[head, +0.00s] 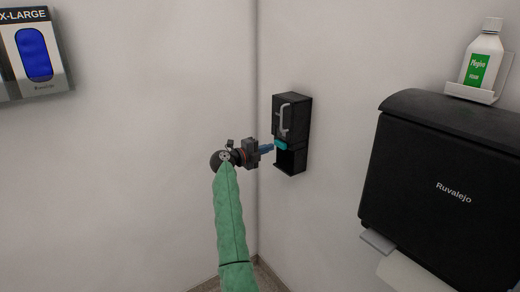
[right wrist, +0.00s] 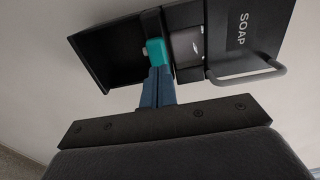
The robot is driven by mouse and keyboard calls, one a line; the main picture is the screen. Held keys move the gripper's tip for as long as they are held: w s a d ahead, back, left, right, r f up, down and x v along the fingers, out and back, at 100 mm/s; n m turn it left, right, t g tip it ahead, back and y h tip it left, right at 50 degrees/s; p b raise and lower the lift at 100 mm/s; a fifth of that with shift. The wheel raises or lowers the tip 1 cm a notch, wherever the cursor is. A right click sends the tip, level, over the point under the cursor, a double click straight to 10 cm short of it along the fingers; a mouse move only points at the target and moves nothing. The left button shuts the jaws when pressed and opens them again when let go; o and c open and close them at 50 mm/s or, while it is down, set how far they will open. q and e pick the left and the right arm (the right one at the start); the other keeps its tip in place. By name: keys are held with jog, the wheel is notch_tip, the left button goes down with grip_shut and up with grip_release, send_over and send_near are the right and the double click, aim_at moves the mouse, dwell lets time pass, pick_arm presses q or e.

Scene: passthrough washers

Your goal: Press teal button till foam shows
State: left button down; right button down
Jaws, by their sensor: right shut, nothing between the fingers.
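The black soap dispenser (head: 291,110) is on the right-hand wall near the corner; in the right wrist view its front (right wrist: 258,40) reads SOAP. Its teal button (head: 281,146) sits above the dark lower recess. The teal button also shows in the right wrist view (right wrist: 157,53). My right gripper (head: 269,148) is shut and empty, its blue fingertips (right wrist: 157,75) at the teal button and seemingly touching it. A small pale spot shows beside the button in the right wrist view; I cannot tell if it is foam. My left gripper is out of view.
A black Ruvalejo towel dispenser (head: 440,165) is on the wall to the right. A white bottle with a green label (head: 481,62) stands on a small shelf above it. A glove box (head: 35,50) hangs on the left wall. The wall between is bare.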

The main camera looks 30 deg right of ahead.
aim_at(280, 145)
jog(key=shift+w+d, duration=0.1)
jog(key=shift+d, duration=0.9)
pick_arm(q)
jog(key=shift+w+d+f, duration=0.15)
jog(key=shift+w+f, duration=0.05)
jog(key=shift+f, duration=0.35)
pick_arm(e)
jog(key=shift+d, duration=0.1)
jog(key=shift+d, duration=0.1)
